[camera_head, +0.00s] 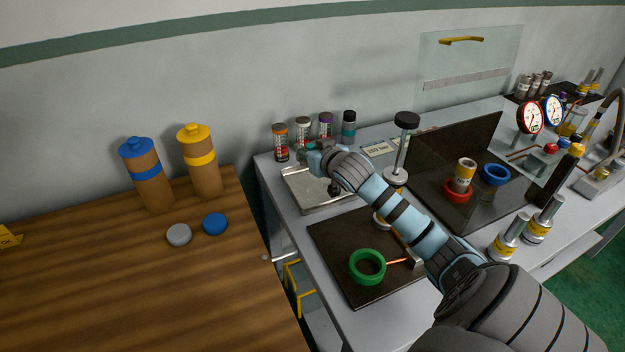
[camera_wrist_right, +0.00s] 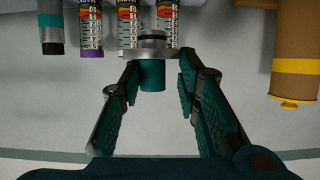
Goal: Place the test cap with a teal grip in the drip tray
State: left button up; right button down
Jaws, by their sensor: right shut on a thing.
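The test cap's teal grip (camera_wrist_right: 152,76) sits between the fingers of my right gripper (camera_wrist_right: 160,72), with its metal collar and dark ring beyond it. In the head view my right gripper (camera_head: 318,152) is above the back of the metal drip tray (camera_head: 293,183) and is shut on the test cap (camera_head: 303,154), which is partly hidden there. The gripper and arm cover part of the tray. I cannot tell whether the cap touches the tray. My left gripper is not in view.
Several capped canisters (camera_head: 281,143) stand close behind the tray. A gauge post with a black knob (camera_head: 406,121) stands to its right. A dark mat (camera_head: 336,249) with a green ring (camera_head: 367,267) lies in front. Brown bottles (camera_head: 200,168) stand on the wooden table at left.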

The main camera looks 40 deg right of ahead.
notch_tip(320, 180, down, 10)
jog(key=shift+w+r+b, duration=0.1)
jog(key=shift+b, duration=0.8)
jog(key=c, duration=1.2)
grip_release()
jog(key=p+v, duration=0.3)
jog(key=v, duration=0.9)
jog(key=shift+p, duration=0.4)
